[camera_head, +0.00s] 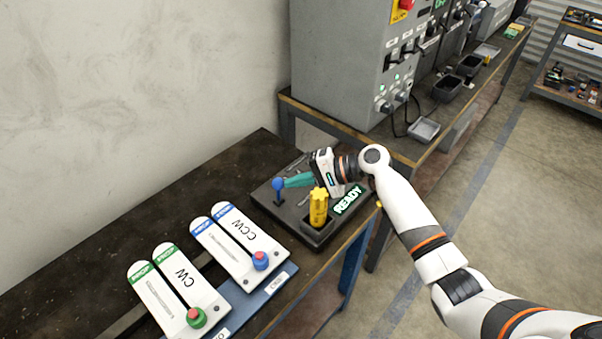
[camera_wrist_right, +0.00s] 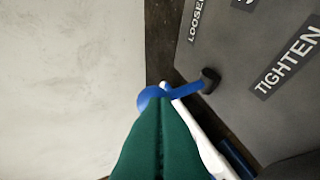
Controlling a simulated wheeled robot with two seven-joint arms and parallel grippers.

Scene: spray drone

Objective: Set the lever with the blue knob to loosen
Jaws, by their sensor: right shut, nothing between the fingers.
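The lever with the blue knob (camera_head: 278,184) stands on a dark grey panel (camera_head: 262,197) on the bench. In the right wrist view its blue knob (camera_wrist_right: 148,97) is partly hidden by my fingers, and its stem runs to a dark pivot (camera_wrist_right: 210,80). The panel there carries a LOOSEN label (camera_wrist_right: 195,20) at the top and a TIGHTEN label (camera_wrist_right: 288,62) at the right. My right gripper (camera_head: 287,183) has teal fingers, shut and empty, with the tips right at the knob. I cannot tell whether they touch it. My left gripper is not in view.
A yellow handle (camera_head: 318,207) and a lit READY sign (camera_head: 348,199) sit close by my right gripper on the panel. White lever plates marked CCW (camera_head: 240,240) and CW (camera_head: 180,285) lie nearer. A grey cabinet (camera_head: 340,65) stands behind.

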